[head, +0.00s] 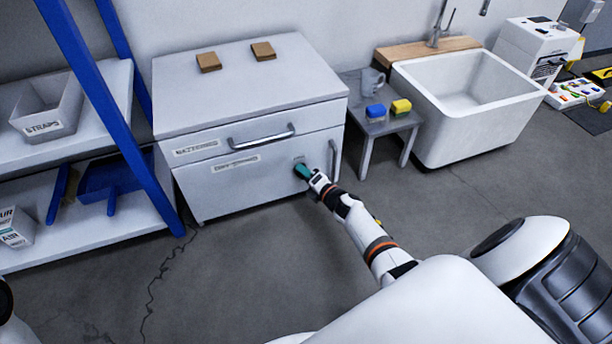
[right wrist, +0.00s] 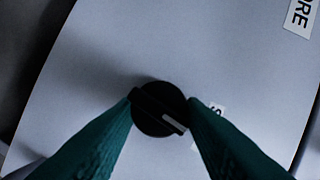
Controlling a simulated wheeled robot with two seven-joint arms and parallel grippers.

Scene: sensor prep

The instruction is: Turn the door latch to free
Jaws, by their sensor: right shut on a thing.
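The door latch (right wrist: 158,108) is a round black knob with a raised bar and a white mark, on the white cabinet's lower door. In the right wrist view it sits between the teal fingertips of my right gripper (right wrist: 160,104), which touch it from both sides. The white mark points toward the lower right of that view. In the head view my right gripper (head: 304,172) is at the lower door's right side and hides the latch. My left gripper is not in view.
The white cabinet (head: 240,85) has a drawer handle (head: 262,138) above the door and a vertical door handle (head: 334,160) right of my gripper. A small grey table (head: 385,128) and a white sink (head: 440,125) stand to the right. A blue-framed shelf (head: 110,100) stands left.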

